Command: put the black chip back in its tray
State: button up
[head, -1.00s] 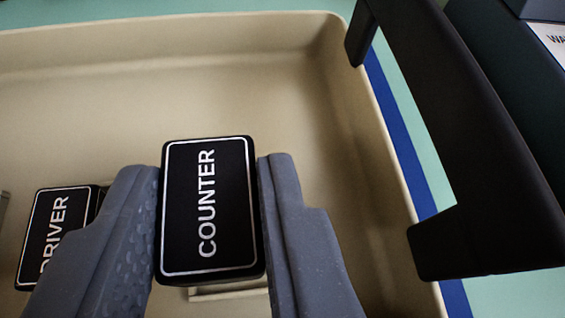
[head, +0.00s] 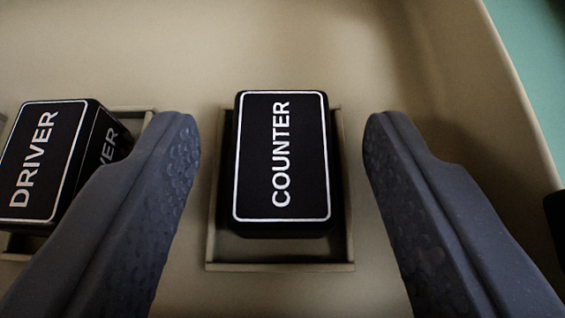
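The black chip (head: 284,160) is marked COUNTER in white with a white border. It sits inside a low-rimmed square slot (head: 280,267) on the floor of the beige tray (head: 190,60). My gripper (head: 283,130) is open, with one grey finger on each side of the chip. A clear gap shows between the chip and both fingers. The chip's underside is hidden.
A second black chip marked DRIVER (head: 45,160) sits in a slot at the left, close to my left finger. The tray's raised wall (head: 515,90) runs along the right. The tray floor behind the COUNTER chip is clear.

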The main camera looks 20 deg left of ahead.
jog(key=shift+r, duration=0.1)
jog(key=shift+v, duration=0.8)
jog(key=p+v, duration=0.3)
jog(key=v, duration=0.7)
jog(key=d+r+m+t+h, duration=0.1)
jog(key=d+r, duration=0.3)
jog(key=r, duration=0.6)
jog(key=d+r+t, duration=0.1)
jog(key=d+r, duration=0.3)
jog(key=r, duration=0.7)
jog(key=s+d+r, duration=0.3)
jog(key=s+r, duration=0.1)
jog(key=r, duration=0.3)
jog(key=s+d+r+m+t+h, duration=0.1)
jog(key=s+d+r, duration=0.2)
jog(key=r, duration=0.5)
jog(key=s+d+r+m+h, duration=0.1)
jog(key=s+d+r, duration=0.2)
jog(key=s+r, duration=0.2)
notch_tip(320, 180, up, 3)
jog(key=shift+d+f+t, duration=0.1)
jog(key=shift+d+t, duration=0.1)
jog(key=shift+t, duration=0.1)
jog(key=shift+s, duration=0.1)
